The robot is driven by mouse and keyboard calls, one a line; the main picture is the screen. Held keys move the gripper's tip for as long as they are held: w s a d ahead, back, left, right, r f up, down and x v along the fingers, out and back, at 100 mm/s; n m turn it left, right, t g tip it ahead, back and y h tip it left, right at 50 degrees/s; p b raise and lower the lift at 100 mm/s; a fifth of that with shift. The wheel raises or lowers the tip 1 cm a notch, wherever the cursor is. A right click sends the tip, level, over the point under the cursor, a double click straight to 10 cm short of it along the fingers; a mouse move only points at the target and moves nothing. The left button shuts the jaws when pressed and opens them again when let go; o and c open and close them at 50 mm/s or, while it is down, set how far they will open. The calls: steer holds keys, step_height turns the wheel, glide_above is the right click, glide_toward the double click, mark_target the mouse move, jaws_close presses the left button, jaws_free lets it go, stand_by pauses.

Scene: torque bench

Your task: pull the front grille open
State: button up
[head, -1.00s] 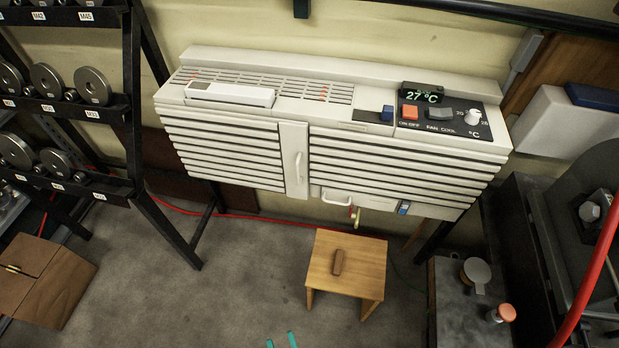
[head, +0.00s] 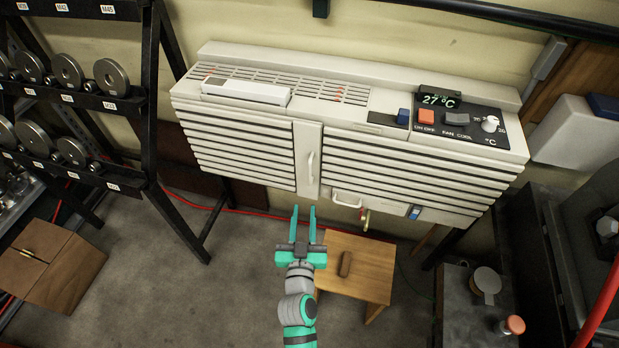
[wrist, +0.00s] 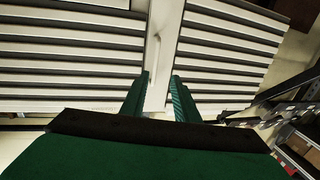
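The front grille (head: 400,165) is a white slatted face on the wall-mounted air conditioner. It looks closed, flush with the body. A narrow plain panel (head: 303,135) between the slat sections carries a white vertical handle (head: 311,165). My teal gripper (head: 304,211) is open and empty, its fingers pointing up at the unit just below the handle in the head view. In the wrist view the plain panel (wrist: 166,45) lies between and beyond my open fingers (wrist: 161,95). I see no contact with the handle.
A wooden stool (head: 355,265) with a brown block on it stands right of my arm. A black rack (head: 150,130) of metal discs is at left, with a cardboard box (head: 65,270) below it. A dark bench (head: 465,300) stands at right. Some floor is clear at left.

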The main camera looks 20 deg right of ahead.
mark_target(310, 175)
steer(key=shift+h, duration=0.3)
steer(key=x, duration=0.8)
steer(key=r+x, duration=0.1)
steer(key=x, duration=0.3)
steer(key=shift+d, duration=0.35)
steer(key=shift+c, duration=0.7)
jaws_close()
